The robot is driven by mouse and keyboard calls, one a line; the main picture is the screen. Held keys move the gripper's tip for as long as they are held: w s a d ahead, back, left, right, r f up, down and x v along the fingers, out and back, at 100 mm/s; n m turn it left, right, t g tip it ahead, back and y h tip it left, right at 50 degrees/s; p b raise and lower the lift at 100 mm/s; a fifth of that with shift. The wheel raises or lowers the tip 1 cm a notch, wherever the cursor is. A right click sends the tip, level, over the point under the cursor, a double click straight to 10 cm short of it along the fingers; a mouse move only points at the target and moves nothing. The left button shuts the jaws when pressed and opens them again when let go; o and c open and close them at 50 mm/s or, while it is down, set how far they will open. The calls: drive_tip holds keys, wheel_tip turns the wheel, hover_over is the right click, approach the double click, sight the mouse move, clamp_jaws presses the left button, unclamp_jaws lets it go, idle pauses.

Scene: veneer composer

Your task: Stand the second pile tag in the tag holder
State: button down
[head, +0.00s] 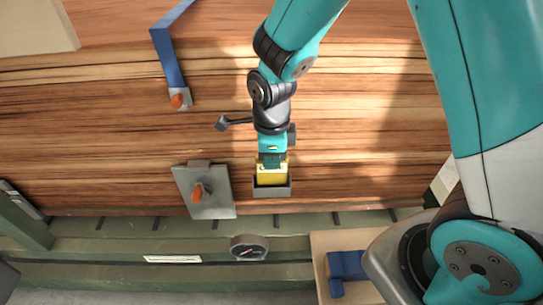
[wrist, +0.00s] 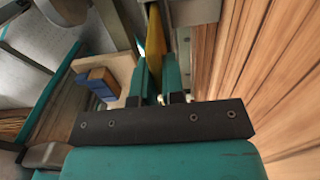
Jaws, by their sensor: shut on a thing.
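My gripper (head: 272,158) is shut on a yellow tag (head: 271,174), pointing down the picture at the veneer's lower edge. In the wrist view the yellow tag (wrist: 154,42) stands edge-on between my teal fingers (wrist: 156,72). The tag holder (head: 272,192), a small grey-green box, is directly at the tag's lower end. The holder's front wall hides the tag's lower edge, and the tag appears to be within the holder's opening. I cannot tell whether it touches the bottom.
A grey plate with an orange knob (head: 215,205) is left of the holder. A blue bent arm (head: 168,60) with an orange tip lies further up. A round gauge (head: 249,247) is on the green rail below. A blue block (head: 346,270) rests on a pale board (head: 325,243) at lower right.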

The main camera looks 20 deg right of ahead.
drive_tip(key=shift+f, duration=0.15)
drive_tip(key=shift+f+b, duration=0.7)
drive_tip(key=shift+f, duration=0.35)
drive_tip(key=c, duration=1.1)
unclamp_jaws()
drive_tip(key=shift+r, duration=0.15)
wheel_tip(320, 180, up, 17)
drive_tip(key=p, duration=1.6)
drive_tip(key=shift+r+p, duration=0.1)
drive_tip(key=shift+p, duration=0.25)
